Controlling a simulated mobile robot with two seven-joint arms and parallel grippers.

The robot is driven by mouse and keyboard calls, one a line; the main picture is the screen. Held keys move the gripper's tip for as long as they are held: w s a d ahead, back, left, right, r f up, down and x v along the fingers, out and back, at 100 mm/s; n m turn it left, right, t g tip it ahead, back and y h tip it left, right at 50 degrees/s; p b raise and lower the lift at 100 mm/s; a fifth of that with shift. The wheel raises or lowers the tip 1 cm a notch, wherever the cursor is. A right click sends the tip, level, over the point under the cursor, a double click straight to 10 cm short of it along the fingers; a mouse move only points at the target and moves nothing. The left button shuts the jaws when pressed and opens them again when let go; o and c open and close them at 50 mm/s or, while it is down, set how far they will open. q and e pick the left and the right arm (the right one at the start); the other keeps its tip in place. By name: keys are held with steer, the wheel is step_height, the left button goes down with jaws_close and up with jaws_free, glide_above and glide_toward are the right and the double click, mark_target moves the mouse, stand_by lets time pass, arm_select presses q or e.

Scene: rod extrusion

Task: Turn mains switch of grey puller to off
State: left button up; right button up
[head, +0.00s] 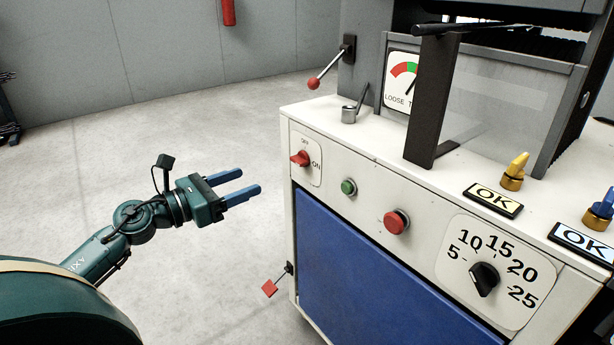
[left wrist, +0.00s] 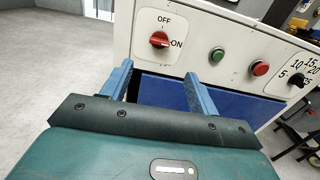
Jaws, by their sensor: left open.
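The grey puller (head: 355,150) stands on the right in the head view, with a white front panel and a blue lower door. Its mains switch (head: 300,158) is a red rotary knob on a white plate marked OFF at the top and ON at the right. In the left wrist view the red knob (left wrist: 159,40) points toward ON. My left gripper (head: 238,184) is open and empty, to the left of the panel and apart from it. In the left wrist view its blue fingers (left wrist: 160,85) reach toward the panel below the switch. My right gripper is not in view.
A green button (head: 349,187), a red button (head: 396,222) and a black dial (head: 484,279) sit right of the switch. Floor around my left gripper is clear.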

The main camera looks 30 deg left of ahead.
mark_target(295, 162)
arm_select(q)
steer(key=x, duration=1.1)
steer(key=shift+w+r, duration=0.2)
steer(key=shift+w, duration=0.1)
steer(key=shift+w+d+f, duration=0.1)
steer(key=shift+w+d, duration=0.25)
steer(key=shift+w, duration=0.25)
steer(key=shift+c, duration=0.4)
steer(key=c, duration=0.9)
